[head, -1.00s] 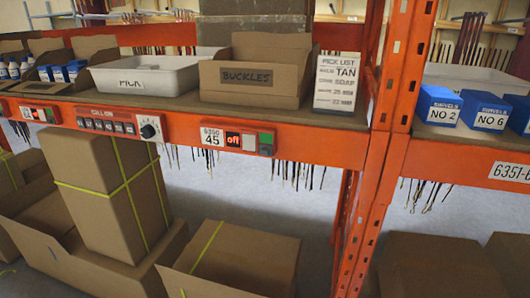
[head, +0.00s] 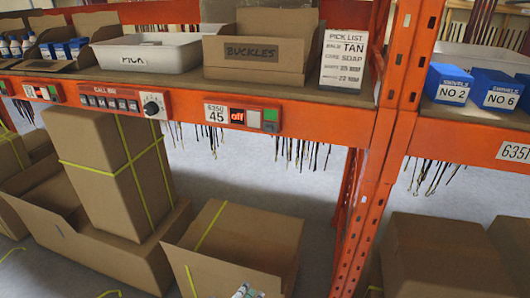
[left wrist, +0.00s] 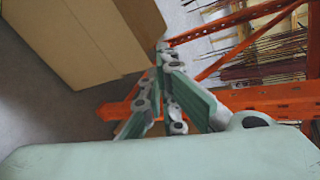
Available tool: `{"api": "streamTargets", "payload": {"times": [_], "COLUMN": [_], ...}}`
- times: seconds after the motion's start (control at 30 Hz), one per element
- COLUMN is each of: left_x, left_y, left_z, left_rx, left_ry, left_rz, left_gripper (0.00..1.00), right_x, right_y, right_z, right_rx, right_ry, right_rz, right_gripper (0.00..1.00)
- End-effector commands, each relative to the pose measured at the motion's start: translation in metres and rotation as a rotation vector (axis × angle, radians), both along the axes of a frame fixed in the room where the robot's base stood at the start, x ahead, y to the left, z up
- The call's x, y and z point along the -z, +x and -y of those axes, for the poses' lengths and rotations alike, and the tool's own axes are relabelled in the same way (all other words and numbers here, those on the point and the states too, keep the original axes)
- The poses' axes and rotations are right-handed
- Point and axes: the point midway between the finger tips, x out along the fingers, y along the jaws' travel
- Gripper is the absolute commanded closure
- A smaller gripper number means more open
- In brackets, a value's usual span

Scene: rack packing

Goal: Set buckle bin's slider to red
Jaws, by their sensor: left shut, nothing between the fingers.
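The buckle bin (head: 258,52) is a brown cardboard box marked BUCKLES on the orange rack's shelf. On the beam below it is a small panel (head: 241,116) with a 6350 45 label, a red field reading "off", a pale grey block and a green field at the right. The slider's exact setting is too small to tell. My left gripper (head: 244,292) shows only its tip at the bottom edge of the head view, well below the panel. In the left wrist view (left wrist: 165,55) its fingers are shut and empty. My right gripper is not in view.
A white bin (head: 147,52) and a pick list card (head: 344,60) flank the buckle bin. A dial panel (head: 123,101) sits left on the beam. Cardboard boxes (head: 235,245) stand below, near my left gripper. Dark straps hang under the beam. An orange upright (head: 388,150) stands at right.

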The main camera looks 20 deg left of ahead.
Motion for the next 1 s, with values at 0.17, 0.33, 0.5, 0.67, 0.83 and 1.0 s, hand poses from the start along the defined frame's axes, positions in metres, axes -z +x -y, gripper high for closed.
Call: {"api": "streamTargets", "payload": {"times": [0.17, 0.33, 0.5, 0.67, 0.83, 1.0], "left_x": [-0.13, -0.244, -0.322, -0.356, -0.363, -0.362], "left_y": [0.048, 0.061, 0.055, 0.049, 0.048, 0.048], "left_z": [0.005, 0.005, 0.003, 0.001, 0.001, 0.001], "left_rx": [0.134, 0.165, 0.139, 0.114, 0.108, 0.109], "left_ry": [0.388, 0.76, 1.036, 1.163, 1.189, 1.187], "left_rz": [0.283, 0.501, 0.629, 0.677, 0.685, 0.684], "left_gripper": [1.0, 1.0, 1.0, 1.0, 1.0, 1.0], "right_x": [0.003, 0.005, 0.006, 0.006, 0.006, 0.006], "right_y": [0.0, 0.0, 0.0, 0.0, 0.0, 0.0], "right_z": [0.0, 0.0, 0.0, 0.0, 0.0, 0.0], "right_rx": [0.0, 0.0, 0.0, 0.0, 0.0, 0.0], "right_ry": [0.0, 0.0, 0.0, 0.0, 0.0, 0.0], "right_rz": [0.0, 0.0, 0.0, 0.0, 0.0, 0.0], "right_gripper": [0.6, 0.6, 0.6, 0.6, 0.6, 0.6]}}
